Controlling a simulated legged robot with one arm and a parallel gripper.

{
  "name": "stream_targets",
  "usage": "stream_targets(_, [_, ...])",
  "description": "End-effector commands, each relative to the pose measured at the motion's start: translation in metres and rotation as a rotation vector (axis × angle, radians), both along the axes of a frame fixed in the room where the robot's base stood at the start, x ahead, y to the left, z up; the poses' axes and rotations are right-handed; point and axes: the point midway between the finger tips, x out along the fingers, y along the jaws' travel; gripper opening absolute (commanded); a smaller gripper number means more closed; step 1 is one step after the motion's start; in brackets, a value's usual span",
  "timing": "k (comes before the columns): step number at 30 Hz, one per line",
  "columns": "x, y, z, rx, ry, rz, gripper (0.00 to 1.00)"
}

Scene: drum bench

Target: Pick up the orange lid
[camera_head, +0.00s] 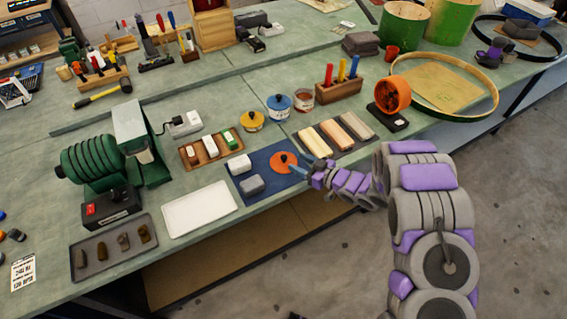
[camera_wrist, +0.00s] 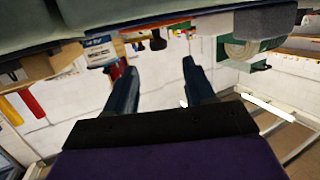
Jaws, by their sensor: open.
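The orange lid (camera_head: 284,162), a round disc with a dark knob in the middle, lies on a dark blue mat (camera_head: 262,154) near the bench's front edge. My gripper (camera_head: 296,169) reaches in from the right, its blue fingers at the lid's right side in the head view. I cannot tell whether they touch it. In the wrist view my gripper (camera_wrist: 160,68) has its two fingers spread wide, with no object held between them.
A white tray (camera_head: 199,209) lies further left. Behind stand a yellow pot (camera_head: 252,121) and a blue pot (camera_head: 279,106). Pale bars (camera_head: 333,134) lie behind my gripper.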

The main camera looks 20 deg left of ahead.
Motion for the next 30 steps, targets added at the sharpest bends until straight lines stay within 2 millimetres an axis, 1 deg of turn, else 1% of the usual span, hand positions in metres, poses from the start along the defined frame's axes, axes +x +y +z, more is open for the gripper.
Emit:
stream_targets(5, [0.004, 0.01, -0.004, 0.0, -0.002, 0.0, 0.54])
stream_targets(10, [0.011, 0.033, -0.015, 0.002, -0.004, 0.003, 0.54])
stream_targets(15, [0.016, 0.049, -0.018, -0.001, -0.003, 0.001, 0.54])
stream_targets(23, [0.018, 0.05, -0.017, 0.0, -0.001, -0.002, 0.54])
stream_targets(26, [0.017, 0.05, -0.017, 0.001, -0.001, -0.001, 0.46])
stream_targets(30, [0.018, 0.05, -0.018, 0.0, -0.001, -0.001, 0.33])
